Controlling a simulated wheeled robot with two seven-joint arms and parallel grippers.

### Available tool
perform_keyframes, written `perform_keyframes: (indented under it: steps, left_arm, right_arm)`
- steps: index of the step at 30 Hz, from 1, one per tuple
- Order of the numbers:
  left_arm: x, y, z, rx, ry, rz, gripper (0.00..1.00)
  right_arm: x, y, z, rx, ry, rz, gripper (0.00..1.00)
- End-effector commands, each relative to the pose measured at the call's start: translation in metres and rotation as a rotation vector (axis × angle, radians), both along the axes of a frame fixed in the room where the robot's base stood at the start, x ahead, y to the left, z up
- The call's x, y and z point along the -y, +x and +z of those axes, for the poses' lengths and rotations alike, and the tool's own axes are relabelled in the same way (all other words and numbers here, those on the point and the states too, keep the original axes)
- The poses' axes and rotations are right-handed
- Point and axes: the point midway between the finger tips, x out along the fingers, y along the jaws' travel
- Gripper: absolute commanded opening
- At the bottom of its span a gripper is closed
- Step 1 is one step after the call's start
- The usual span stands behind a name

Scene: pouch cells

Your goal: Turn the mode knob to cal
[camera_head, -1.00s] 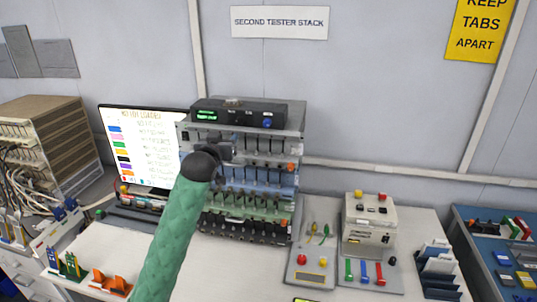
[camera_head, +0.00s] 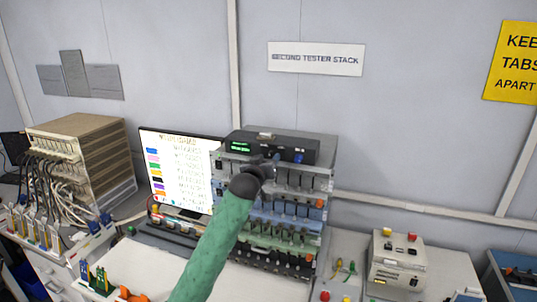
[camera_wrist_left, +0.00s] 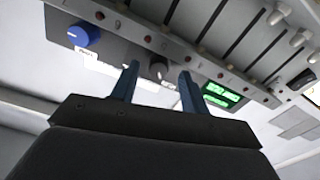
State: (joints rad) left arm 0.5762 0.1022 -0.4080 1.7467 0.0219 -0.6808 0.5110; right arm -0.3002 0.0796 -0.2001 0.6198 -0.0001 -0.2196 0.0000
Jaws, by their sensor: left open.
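A black tester unit (camera_head: 270,147) with a small green display (camera_head: 240,147) sits on top of the stack. A blue knob (camera_head: 298,157) is on its front at the right; in the left wrist view the blue knob (camera_wrist_left: 83,35) has a white label too blurred to read surely. A dark knob (camera_wrist_left: 158,70) shows between my finger tips in that view, near the lit green display (camera_wrist_left: 220,93). I cannot tell which knob is the mode one. My left gripper (camera_head: 265,167) is open in front of the unit, its fingers (camera_wrist_left: 158,72) apart. My right gripper is out of view.
The stack's lower rows of slots (camera_head: 280,210) lie below my gripper. A lit screen (camera_head: 178,172) stands to the left, and a cabled wooden rack (camera_head: 90,150) farther left. A beige box (camera_head: 397,262) with coloured buttons stands at right.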

Motion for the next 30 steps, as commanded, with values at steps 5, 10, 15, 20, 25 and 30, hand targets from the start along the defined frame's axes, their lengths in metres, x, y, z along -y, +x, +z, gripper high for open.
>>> perform_keyframes:
  steps: [5,10,15,20,25,30]
  left_arm:
    - [0.0032,0.0085,-0.0004,-0.001,0.0,0.0,0.45]
    - [0.0035,0.0094,-0.0013,-0.001,0.001,0.0,0.45]
    - [0.0034,0.0093,-0.0011,-0.001,0.001,0.0,0.31]
    - [0.0034,0.0092,-0.0011,-0.001,0.001,0.0,0.0]
    - [0.0034,0.0092,-0.0013,0.001,0.006,0.0,0.01]
    - [0.0035,0.0092,-0.0022,0.015,0.046,0.0,0.01]
  right_arm:
    - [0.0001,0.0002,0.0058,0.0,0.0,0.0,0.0]
    - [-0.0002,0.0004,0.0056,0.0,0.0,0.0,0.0]
    - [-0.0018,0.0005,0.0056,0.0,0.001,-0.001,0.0]
    - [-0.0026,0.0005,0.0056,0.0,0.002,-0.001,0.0]
    - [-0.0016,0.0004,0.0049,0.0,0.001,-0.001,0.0]
    - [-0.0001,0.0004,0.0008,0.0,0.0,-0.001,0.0]
